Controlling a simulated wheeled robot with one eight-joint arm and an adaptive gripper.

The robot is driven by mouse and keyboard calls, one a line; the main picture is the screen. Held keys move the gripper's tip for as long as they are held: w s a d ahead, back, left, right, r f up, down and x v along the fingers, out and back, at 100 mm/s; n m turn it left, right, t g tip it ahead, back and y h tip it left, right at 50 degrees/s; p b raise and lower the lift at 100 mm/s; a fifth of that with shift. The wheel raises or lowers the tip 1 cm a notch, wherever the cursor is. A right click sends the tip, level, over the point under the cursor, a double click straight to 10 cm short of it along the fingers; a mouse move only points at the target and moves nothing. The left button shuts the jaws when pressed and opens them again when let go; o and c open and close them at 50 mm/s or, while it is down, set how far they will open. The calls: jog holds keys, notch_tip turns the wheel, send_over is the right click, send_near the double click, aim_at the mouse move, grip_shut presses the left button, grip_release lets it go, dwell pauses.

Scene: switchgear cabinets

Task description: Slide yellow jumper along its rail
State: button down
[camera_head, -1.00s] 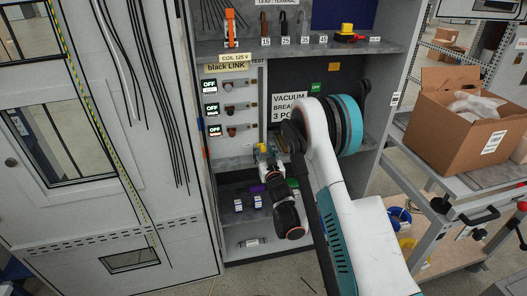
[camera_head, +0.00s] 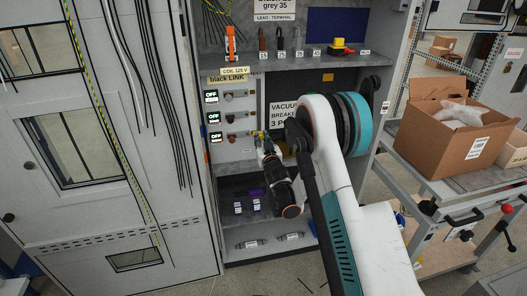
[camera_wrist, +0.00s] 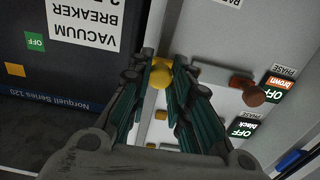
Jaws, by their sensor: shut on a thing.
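The yellow jumper (camera_wrist: 161,73) shows in the wrist view as a rounded yellow piece between my fingertips, in front of the grey panel. My gripper (camera_wrist: 161,82) is shut on it. In the head view, my gripper (camera_head: 260,137) is at the panel, right of the lowest OFF indicator (camera_head: 215,137). Small yellow there marks the fingertips' place, but the jumper is hard to separate from the gripper. The rail is mostly hidden by the fingers. Two smaller yellow pieces (camera_wrist: 160,115) show beyond the jumper in the wrist view.
The dark vacuum breaker (camera_wrist: 60,60) stands beside the panel. A brown knob (camera_wrist: 253,95) sticks out on the other side. A shelf (camera_head: 290,60) with small terminals is above. A lower compartment (camera_head: 235,225) is below. A cardboard box (camera_head: 440,140) stands on a cart at right.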

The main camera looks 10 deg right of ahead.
notch_tip(320, 180, up, 9)
jog(key=p, duration=0.2)
jog(key=shift+p, duration=0.4)
jog(key=c, duration=1.4)
grip_release()
jog(key=s, duration=1.2)
jog(key=shift+r, duration=0.1)
